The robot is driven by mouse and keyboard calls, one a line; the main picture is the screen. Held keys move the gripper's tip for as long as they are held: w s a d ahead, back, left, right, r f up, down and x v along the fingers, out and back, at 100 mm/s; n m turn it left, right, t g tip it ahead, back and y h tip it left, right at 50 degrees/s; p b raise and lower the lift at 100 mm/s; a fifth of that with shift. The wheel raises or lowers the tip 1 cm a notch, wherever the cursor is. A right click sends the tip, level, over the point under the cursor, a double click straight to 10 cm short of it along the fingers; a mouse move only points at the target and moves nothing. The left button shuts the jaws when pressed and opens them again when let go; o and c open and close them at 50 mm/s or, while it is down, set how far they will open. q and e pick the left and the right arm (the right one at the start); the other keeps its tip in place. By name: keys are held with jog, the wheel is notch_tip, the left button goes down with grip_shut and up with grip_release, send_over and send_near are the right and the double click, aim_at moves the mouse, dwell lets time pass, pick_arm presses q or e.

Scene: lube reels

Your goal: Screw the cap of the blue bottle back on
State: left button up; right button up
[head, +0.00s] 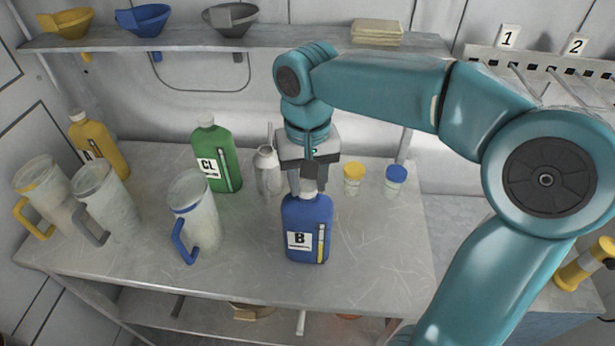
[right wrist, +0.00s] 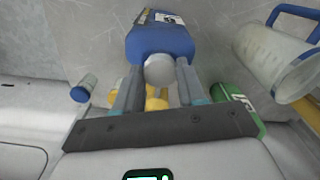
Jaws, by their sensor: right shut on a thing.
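The blue bottle (head: 307,225), marked B, stands upright on the bench in the middle of the head view. In the right wrist view the blue bottle (right wrist: 158,42) is at the top. Its pale cap (right wrist: 159,70) sits at the bottle's mouth, between the two fingers. My right gripper (head: 308,182) points down over the bottle and is shut on the cap; its fingers also show in the right wrist view (right wrist: 160,85). I cannot tell how tightly the cap sits on the neck. My left gripper is not in view.
A green bottle (head: 215,155), a metal can (head: 267,172) and a clear jug with a blue handle (head: 200,222) stand left of the blue bottle. Small jars with a yellow lid (head: 353,180) and a blue lid (head: 396,181) stand right. The bench front is clear.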

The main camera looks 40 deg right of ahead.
jog(key=m, duration=0.5)
jog(key=shift+m, duration=0.6)
jog(key=m, duration=0.4)
jog(key=m, duration=0.3)
jog(key=shift+f+m, duration=0.1)
jog(key=shift+m, duration=1.1)
